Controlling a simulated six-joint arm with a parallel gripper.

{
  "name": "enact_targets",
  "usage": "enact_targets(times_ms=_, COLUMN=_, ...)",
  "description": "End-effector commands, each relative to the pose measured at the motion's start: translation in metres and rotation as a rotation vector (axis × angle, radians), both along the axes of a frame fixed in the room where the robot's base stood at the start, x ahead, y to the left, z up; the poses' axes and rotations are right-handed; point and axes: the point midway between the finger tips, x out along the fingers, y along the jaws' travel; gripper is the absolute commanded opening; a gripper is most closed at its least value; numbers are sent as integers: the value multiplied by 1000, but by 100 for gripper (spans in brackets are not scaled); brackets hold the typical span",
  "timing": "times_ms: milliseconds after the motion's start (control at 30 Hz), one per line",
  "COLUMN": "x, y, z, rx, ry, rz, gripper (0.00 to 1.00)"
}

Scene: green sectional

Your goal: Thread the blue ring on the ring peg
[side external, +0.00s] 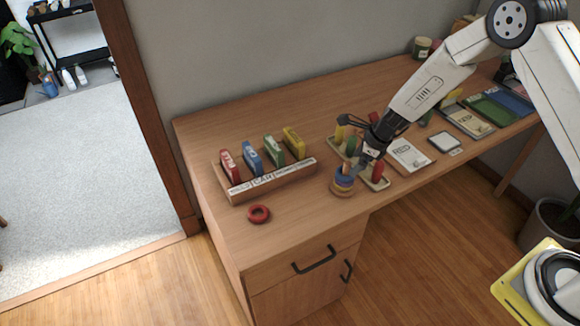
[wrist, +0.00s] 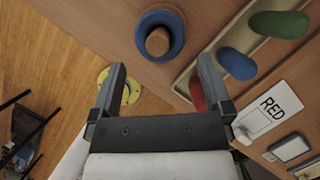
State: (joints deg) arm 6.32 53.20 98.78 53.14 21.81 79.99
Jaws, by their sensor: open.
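The blue ring (side external: 343,181) is around the ring peg, at the top of a small stack near the desk's front edge. A yellow-orange band (side external: 341,190) shows under it. In the wrist view the blue ring (wrist: 176,36) encircles the round wooden tip of the ring peg (wrist: 158,41), which sticks up through its hole. My gripper (side external: 357,171) is just above and right of the stack. In the wrist view my gripper (wrist: 161,64) is open, with nothing between its fingers, and the ring lies beyond the fingertips. A red ring (side external: 258,214) lies flat on the desk.
A wooden rack (side external: 270,178) with several coloured upright pieces stands to the left. A pale tray (side external: 380,185) with coloured pegs is close behind and beside my gripper. A white RED card (side external: 408,154) and flat items lie to the right. The desk's front left is mostly clear.

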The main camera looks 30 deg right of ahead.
Motion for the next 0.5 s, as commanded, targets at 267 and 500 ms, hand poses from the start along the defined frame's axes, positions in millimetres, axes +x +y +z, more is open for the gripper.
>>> enact_targets(times_ms=267, x=-7, y=-8, z=25, rx=-1, ry=-2, rz=-1, gripper=100)
enact_targets(times_ms=500, x=-9, y=-10, z=32, rx=0, ry=0, rz=-1, gripper=100)
